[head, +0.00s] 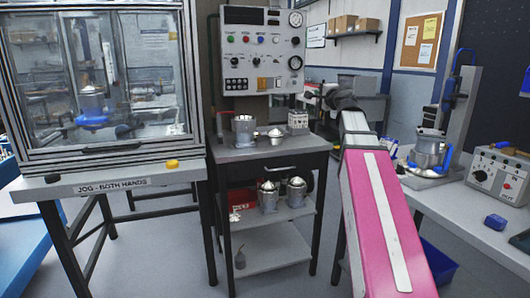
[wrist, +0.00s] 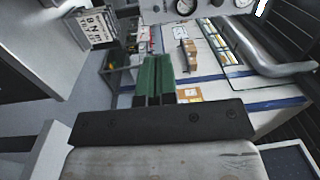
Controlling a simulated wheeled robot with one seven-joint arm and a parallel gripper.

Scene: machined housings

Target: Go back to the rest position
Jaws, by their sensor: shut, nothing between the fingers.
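My gripper (wrist: 155,62) shows in the wrist view as two green-faced fingers side by side on a dark mount, shut and empty. In the head view my pink arm reaches up from the lower right, and the gripper (head: 312,91) points left at its far end, small and dark. It is in the air to the right of the control panel (head: 262,50), above and behind the right side of the cart (head: 268,148). No held part shows in either view.
A metal housing (head: 244,130) and a smaller part (head: 276,139) stand on the cart; more housings (head: 268,197) are on its shelf. A glazed cabinet (head: 100,80) is at left. A fixture with a housing (head: 428,152) and a control box (head: 500,174) occupy the right bench.

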